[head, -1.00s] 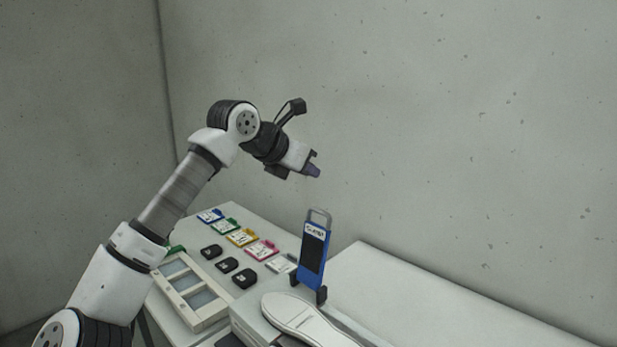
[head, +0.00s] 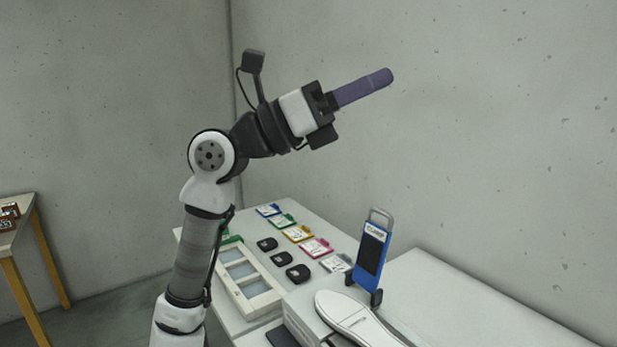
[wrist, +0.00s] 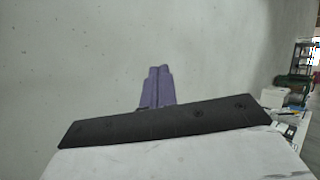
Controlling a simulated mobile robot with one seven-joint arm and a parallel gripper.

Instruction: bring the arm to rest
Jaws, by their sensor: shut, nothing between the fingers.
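My gripper (head: 388,74) is raised high above the table in the head view, pointing right and slightly up. Its two purple fingers lie together with nothing between them. In the wrist view the fingers (wrist: 158,72) also show closed side by side, with the bare wall behind them. My arm is bent at the elbow and stands clear of everything on the table.
Below are a white table (head: 430,275), a blue device (head: 371,250) upright in a stand, a white shoe sole (head: 352,316), several coloured cards (head: 300,233), black pieces (head: 282,258) and a compartmented tray (head: 275,293). A wooden table (head: 20,225) stands at far left. Concrete walls are behind.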

